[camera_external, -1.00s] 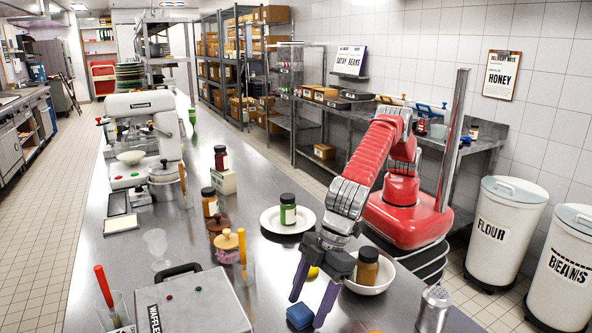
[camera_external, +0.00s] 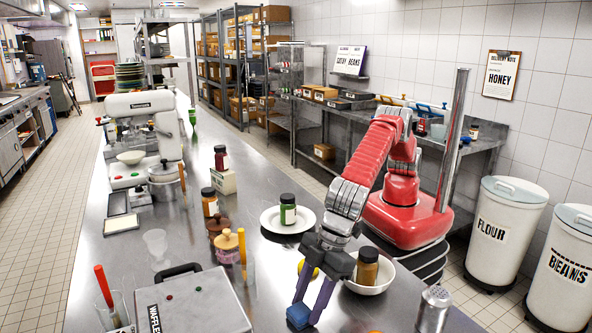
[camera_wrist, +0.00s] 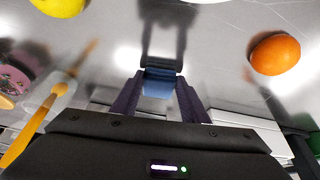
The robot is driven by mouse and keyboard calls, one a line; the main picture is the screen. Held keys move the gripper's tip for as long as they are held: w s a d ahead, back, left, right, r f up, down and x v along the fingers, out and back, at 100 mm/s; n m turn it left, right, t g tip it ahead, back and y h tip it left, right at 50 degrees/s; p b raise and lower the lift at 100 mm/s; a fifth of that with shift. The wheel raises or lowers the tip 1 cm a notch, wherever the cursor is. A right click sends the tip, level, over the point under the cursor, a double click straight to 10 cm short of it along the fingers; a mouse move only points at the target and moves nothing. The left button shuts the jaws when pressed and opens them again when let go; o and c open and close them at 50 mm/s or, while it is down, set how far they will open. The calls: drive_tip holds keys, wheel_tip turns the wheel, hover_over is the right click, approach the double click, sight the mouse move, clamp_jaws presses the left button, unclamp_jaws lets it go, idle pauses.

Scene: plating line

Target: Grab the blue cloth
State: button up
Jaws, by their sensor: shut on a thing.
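The blue cloth (camera_external: 299,316) is a small folded block at the front of the steel counter. My gripper (camera_external: 306,311) points down at it, with its purple fingers closed in on the cloth's two sides. In the wrist view the blue cloth (camera_wrist: 158,84) sits between the fingertips of my gripper (camera_wrist: 158,92). The fingers hide part of its sides. It is at or close to the counter surface; I cannot tell whether it touches.
A bowl (camera_external: 372,284) with a brown jar (camera_external: 367,267) stands close to the right of my gripper. A plate (camera_external: 274,221) with a green jar is behind. The waffle maker (camera_external: 203,304) is to the left. An orange (camera_wrist: 275,54) lies nearby.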

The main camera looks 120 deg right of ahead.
drive_tip(key=c, duration=0.3)
wheel_tip(320, 180, up, 10)
idle(0.7)
idle(0.6)
